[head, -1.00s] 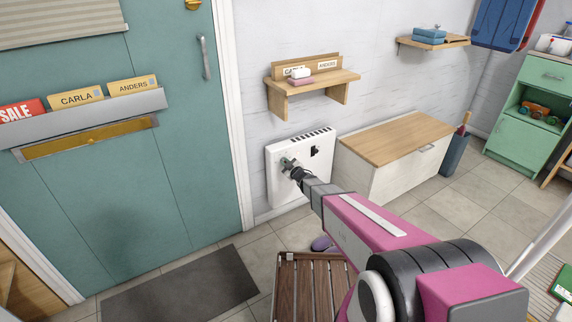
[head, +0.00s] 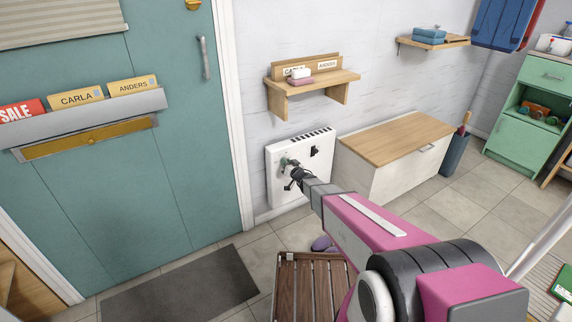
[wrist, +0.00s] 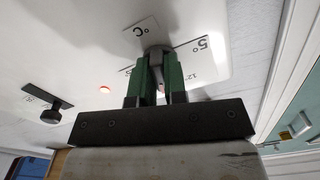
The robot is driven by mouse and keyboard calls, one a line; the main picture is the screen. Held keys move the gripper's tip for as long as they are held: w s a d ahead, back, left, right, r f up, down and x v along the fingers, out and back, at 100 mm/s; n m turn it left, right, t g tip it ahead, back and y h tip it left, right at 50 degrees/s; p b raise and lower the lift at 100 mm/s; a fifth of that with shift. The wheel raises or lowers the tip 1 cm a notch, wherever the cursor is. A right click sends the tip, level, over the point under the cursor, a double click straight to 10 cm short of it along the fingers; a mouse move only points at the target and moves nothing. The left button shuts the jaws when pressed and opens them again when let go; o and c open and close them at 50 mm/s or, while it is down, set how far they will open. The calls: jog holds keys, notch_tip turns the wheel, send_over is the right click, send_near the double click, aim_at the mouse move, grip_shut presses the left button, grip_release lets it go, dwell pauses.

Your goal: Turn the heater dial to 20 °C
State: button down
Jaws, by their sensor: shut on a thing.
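The white heater (head: 280,158) hangs low on the wall beside the door. My gripper (head: 287,163) is at the heater's front. In the wrist view my gripper (wrist: 159,75) has its two green fingers shut on the grey heater dial (wrist: 157,50), with one finger on each side of it. The dial's scale plate (wrist: 205,58) shows "°C", "5°" and "12" around it. The rest of the scale is hidden behind the fingers, and the pointer's exact setting cannot be read.
A small red light (wrist: 104,89) and a black knob (wrist: 52,108) sit on the heater front beside the dial. A wooden shelf (head: 345,78) is above the heater, a bench cabinet (head: 395,140) to its right, and a slatted wooden stool (head: 310,290) below my arm.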

jog(key=shift+m, duration=1.2)
jog(key=c, duration=1.2)
grip_release()
jog(key=shift+o, duration=0.2)
jog(key=v, duration=1.1)
jog(key=shift+w, duration=0.1)
